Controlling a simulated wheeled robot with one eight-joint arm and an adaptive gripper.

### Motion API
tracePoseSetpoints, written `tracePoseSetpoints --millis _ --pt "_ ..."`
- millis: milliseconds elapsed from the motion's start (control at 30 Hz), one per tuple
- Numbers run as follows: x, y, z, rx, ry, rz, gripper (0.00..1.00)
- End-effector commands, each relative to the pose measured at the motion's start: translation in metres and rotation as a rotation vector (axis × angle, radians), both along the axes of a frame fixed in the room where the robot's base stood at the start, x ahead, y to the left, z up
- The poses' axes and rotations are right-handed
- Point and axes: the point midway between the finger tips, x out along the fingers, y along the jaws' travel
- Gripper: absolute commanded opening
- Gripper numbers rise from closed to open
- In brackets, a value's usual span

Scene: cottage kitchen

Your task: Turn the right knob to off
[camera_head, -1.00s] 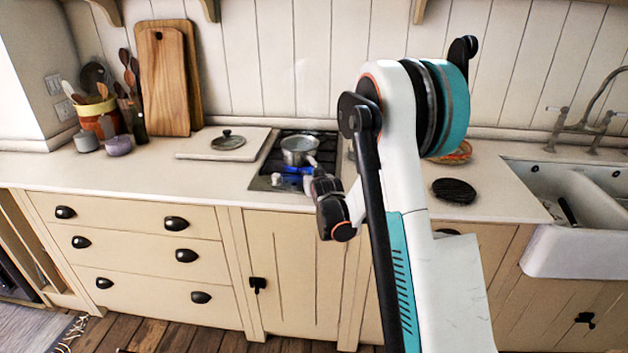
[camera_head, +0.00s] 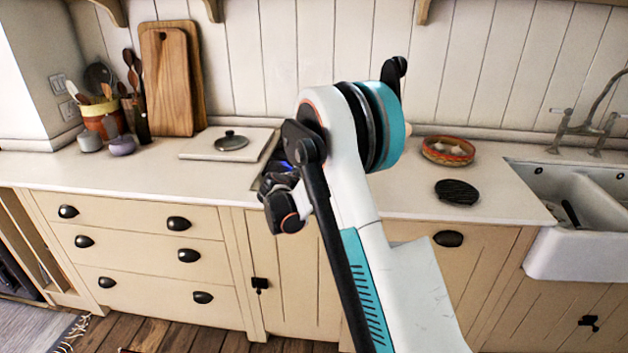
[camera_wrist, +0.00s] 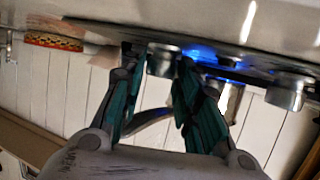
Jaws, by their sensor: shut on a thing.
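The stove (camera_head: 263,171) is mostly hidden behind my arm in the head view, with a blue glow showing. In the wrist view, two grey metal knobs stand on its front edge. The right knob (camera_wrist: 163,62) appears at the left of that turned-over view, and the other knob (camera_wrist: 288,92) is farther right. My gripper (camera_wrist: 157,64) has one teal-padded finger on each side of the right knob and is shut on it. Blue flame light (camera_wrist: 203,54) shows behind the knobs. The knob's exact angle cannot be told.
The lidded board (camera_head: 205,147) lies left of the stove. A patterned bowl (camera_head: 448,151) and a black round trivet (camera_head: 457,191) are on the counter to the right, before the sink (camera_head: 575,240). Drawers and doors with black handles are below the counter.

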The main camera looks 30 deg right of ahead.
Motion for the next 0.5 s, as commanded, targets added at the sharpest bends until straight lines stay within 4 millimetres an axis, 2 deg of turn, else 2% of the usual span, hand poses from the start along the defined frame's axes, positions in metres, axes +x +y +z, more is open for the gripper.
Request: tracePoseSetpoints --millis 500 --pt "0.0097 0.0047 -0.0011 0.004 0.001 -0.493 0.06"
